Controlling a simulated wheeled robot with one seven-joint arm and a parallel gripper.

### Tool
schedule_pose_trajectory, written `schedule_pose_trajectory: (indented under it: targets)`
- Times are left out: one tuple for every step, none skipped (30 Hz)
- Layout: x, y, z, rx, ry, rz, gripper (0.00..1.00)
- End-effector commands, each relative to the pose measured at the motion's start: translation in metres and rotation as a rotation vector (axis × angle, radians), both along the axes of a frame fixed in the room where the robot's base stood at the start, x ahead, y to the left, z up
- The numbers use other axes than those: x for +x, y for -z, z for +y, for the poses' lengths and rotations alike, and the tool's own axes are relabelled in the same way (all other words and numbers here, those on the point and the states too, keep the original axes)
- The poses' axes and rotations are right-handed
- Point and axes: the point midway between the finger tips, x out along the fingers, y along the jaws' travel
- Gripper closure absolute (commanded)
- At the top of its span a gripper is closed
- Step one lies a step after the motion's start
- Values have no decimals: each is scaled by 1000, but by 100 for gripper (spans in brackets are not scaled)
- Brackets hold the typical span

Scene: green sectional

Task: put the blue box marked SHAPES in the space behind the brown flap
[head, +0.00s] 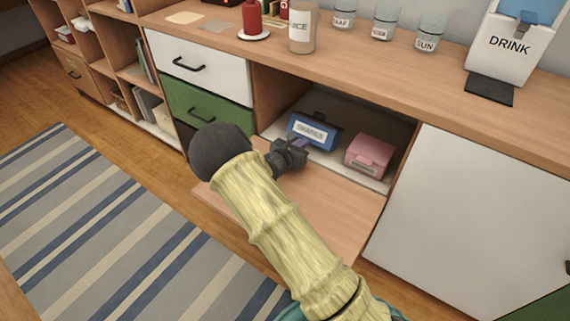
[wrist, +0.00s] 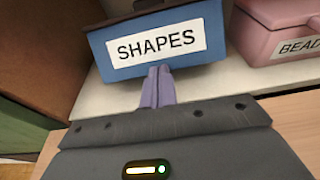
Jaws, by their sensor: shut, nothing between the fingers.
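The blue box marked SHAPES (head: 314,132) sits on the pale floor of the open compartment, toward its left side. In the wrist view the blue box (wrist: 158,42) shows its white label facing me. The brown flap (head: 315,205) is folded down and lies open in front of the compartment. My gripper (head: 300,146) is at the compartment's front, just before the box. In the wrist view its purple fingers (wrist: 158,86) are together and empty, in front of the box's lower front face. I cannot tell whether they touch the box.
A pink box (head: 369,155) stands right of the blue one; the wrist view shows its label, partly cut off, on the pink box (wrist: 285,32). A white door (head: 465,225) is at the right, and a green drawer (head: 205,107) at the left. The countertop (head: 385,60) overhangs the compartment.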

Motion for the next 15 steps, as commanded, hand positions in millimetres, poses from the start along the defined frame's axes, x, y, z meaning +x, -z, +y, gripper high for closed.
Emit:
schedule_pose_trajectory:
  targets:
    - [2,0,-2,0,1,0,100]
    - [3,0,-2,0,1,0,100]
    - [4,0,-3,-1,1,-1,100]
    - [5,0,-4,-1,1,-1,100]
    - [6,0,-5,-1,1,-1,100]
    - [7,0,-6,-1,1,-1,100]
    - [8,0,-6,0,1,-1,100]
    - [9,0,-7,0,1,-1,100]
    - [11,0,-8,0,1,-1,100]
    - [12,0,-9,0,1,-1,100]
    - [12,0,-10,0,1,-1,100]
    - [14,0,-11,-1,1,-1,100]
    - [15,0,-12,-1,1,-1,100]
    - [15,0,-12,-1,1,-1,100]
    - [17,0,-13,-1,0,-1,100]
